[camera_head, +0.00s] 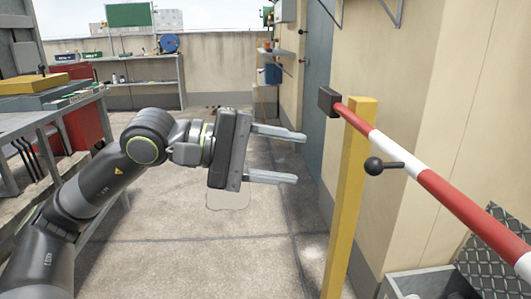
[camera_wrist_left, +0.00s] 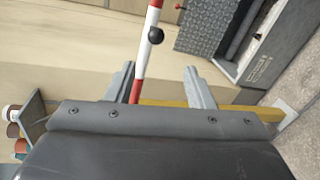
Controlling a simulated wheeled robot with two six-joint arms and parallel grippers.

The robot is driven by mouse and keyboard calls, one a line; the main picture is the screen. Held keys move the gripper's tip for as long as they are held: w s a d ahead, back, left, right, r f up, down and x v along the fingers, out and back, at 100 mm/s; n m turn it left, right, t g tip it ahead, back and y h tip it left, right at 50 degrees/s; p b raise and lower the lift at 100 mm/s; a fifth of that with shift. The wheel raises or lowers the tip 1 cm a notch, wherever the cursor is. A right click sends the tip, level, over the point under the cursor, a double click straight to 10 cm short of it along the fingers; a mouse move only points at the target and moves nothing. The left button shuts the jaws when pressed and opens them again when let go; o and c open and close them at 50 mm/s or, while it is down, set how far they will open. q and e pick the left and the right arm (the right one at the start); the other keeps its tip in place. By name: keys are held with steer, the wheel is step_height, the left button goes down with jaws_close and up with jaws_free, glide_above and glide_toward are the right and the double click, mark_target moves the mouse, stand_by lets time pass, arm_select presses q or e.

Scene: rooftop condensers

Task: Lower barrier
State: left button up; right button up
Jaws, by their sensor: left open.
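The barrier is a red and white striped pole (camera_head: 435,188) with a dark block (camera_head: 328,101) at its far end. It slopes from a yellow post (camera_head: 349,195) toward the lower right. A black ball knob (camera_head: 374,166) sticks out from the pole's side. My left gripper (camera_head: 297,157) is open and empty, left of the post, its fingers pointing right. My right gripper is not in view.
A workbench (camera_head: 50,118) with boxes stands at the left. A metal shelf (camera_head: 135,82) stands at the back wall. A blue-grey door (camera_head: 315,85) and beige wall line the right. A grey crate (camera_head: 415,283) sits at the lower right. The middle floor is clear.

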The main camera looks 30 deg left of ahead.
arm_select(q)
steer(key=shift+v, duration=1.2)
steer(key=shift+a, duration=0.1)
